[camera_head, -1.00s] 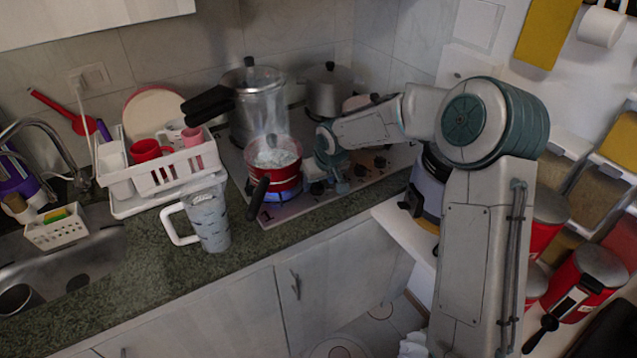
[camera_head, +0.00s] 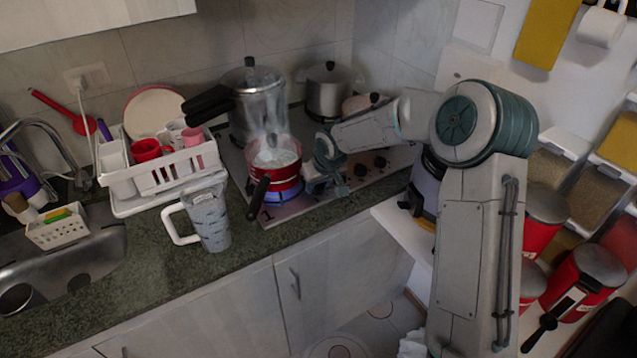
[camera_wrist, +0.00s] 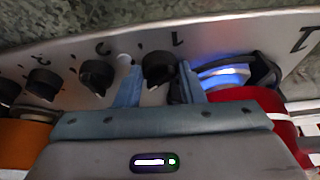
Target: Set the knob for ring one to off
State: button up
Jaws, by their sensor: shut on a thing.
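A black knob (camera_wrist: 157,68) with a printed 1 beside it sits on the stove's front panel, in the wrist view. My gripper (camera_wrist: 159,80) has one blue-grey finger on each side of this knob and is shut on it. In the head view my gripper (camera_head: 328,180) is at the stove's front, right of the red pan. There it hides the knob. A blue glow (camera_wrist: 222,74) shows under the red pan (camera_wrist: 268,108), beside the right finger, so that ring appears lit. The red pan (camera_head: 276,176) also shows in the head view, with pale contents and steam.
More black knobs (camera_wrist: 97,76) line the panel left of my gripper in the wrist view. A tall pressure cooker (camera_head: 257,105) and a grey pot (camera_head: 328,92) stand behind. The pan's handle (camera_head: 258,198) juts over the counter near a patterned pitcher (camera_head: 209,218).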

jog(key=shift+r, duration=0.15)
jog(key=n+p, duration=0.2)
jog(key=n+g+y+p, duration=0.1)
jog(key=n, duration=0.1)
jog(key=shift+w+d+p, duration=0.15)
jog(key=shift+p, duration=0.2)
jog(key=n+g, duration=0.1)
jog(key=n, duration=0.1)
jog(key=n+y+p, duration=0.1)
jog(key=n, duration=0.2)
jog(key=shift+w+g, duration=0.15)
jog(key=shift+g, duration=0.25)
jog(key=shift+n, duration=0.4)
jog(key=o, duration=1)
jog(key=shift+d, duration=0.1)
jog(key=b+v, duration=0.2)
jog(key=v, duration=1.1)
jog(key=shift+w+d+r, duration=0.1)
jog(key=shift+d+r, duration=0.1)
jog(key=shift+r, duration=0.05)
